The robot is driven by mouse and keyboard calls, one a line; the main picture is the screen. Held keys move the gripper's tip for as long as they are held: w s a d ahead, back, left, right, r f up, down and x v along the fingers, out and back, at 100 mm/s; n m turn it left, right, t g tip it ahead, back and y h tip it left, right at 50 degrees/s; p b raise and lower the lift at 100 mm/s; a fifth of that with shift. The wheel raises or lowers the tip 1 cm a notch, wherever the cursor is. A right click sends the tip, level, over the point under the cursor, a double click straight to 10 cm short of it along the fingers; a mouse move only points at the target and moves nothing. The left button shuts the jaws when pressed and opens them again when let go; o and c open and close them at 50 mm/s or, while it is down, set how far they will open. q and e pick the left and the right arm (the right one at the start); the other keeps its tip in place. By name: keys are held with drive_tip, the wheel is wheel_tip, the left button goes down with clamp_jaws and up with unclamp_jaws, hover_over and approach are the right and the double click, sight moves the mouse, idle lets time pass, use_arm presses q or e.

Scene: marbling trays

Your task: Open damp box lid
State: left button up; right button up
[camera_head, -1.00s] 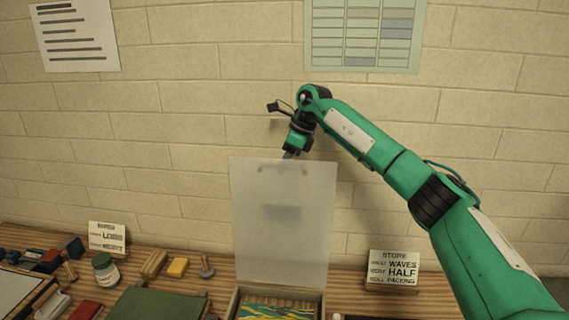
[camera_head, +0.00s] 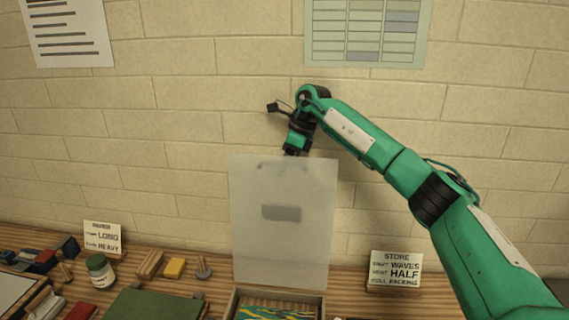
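The damp box (camera_head: 228,307) stands on the bench at the bottom centre, with a blue, green and yellow marbled sheet (camera_head: 275,312) inside. Its translucent lid (camera_head: 282,245) stands about upright above the box's back edge, with a grey label on it. My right gripper (camera_head: 291,153) is at the lid's top edge, partly behind the lid. Its fingertips are hidden or too small to read, so I cannot tell whether they touch the lid. My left gripper is out of the picture.
A small sign (camera_head: 394,268) stands right of the box. To the left are a green board (camera_head: 157,304), a jar (camera_head: 101,268), a yellow block (camera_head: 174,267) and another sign (camera_head: 102,238). A brick wall (camera_head: 180,130) closes off the back.

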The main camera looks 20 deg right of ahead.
drive_tip(key=shift+s+r, duration=0.1)
drive_tip(key=shift+r, duration=0.05)
drive_tip(key=shift+s+a+r, duration=0.1)
drive_tip(key=shift+s+r, duration=0.1)
drive_tip(key=shift+r, duration=0.3)
drive_tip(key=b+v, duration=0.4)
drive_tip(key=v, duration=0.9)
drive_tip(key=shift+d, duration=0.3)
drive_tip(key=shift+s+f, duration=0.1)
drive_tip(key=shift+f, duration=0.1)
